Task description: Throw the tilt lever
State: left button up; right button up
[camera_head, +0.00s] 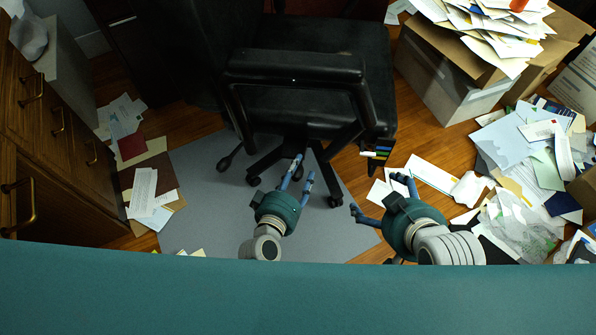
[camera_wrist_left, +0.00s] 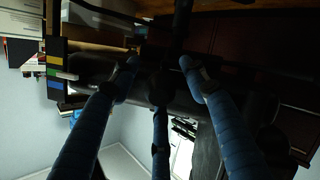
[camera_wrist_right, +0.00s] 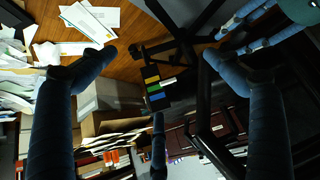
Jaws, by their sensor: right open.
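A dark block with coloured stripes and a small pale lever (camera_head: 369,153), which I take for the tilt lever, is at the right side of the black office chair (camera_head: 320,55). The striped block also shows in the right wrist view (camera_wrist_right: 158,88), between and beyond the fingers, and at the left in the left wrist view (camera_wrist_left: 56,75). My right gripper (camera_head: 378,193) is open and empty, below the lever and apart from it. My left gripper (camera_head: 304,170) has its fingers spread, empty, near the chair base, left of the lever.
A wooden drawer cabinet (camera_head: 55,135) stands at the left. A box (camera_head: 450,85) heaped with papers stands at the upper right. Loose papers (camera_head: 520,150) cover the right floor. A grey mat (camera_head: 205,190) lies under the chair, mostly bare on its left.

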pick_arm(q)
grip_shut()
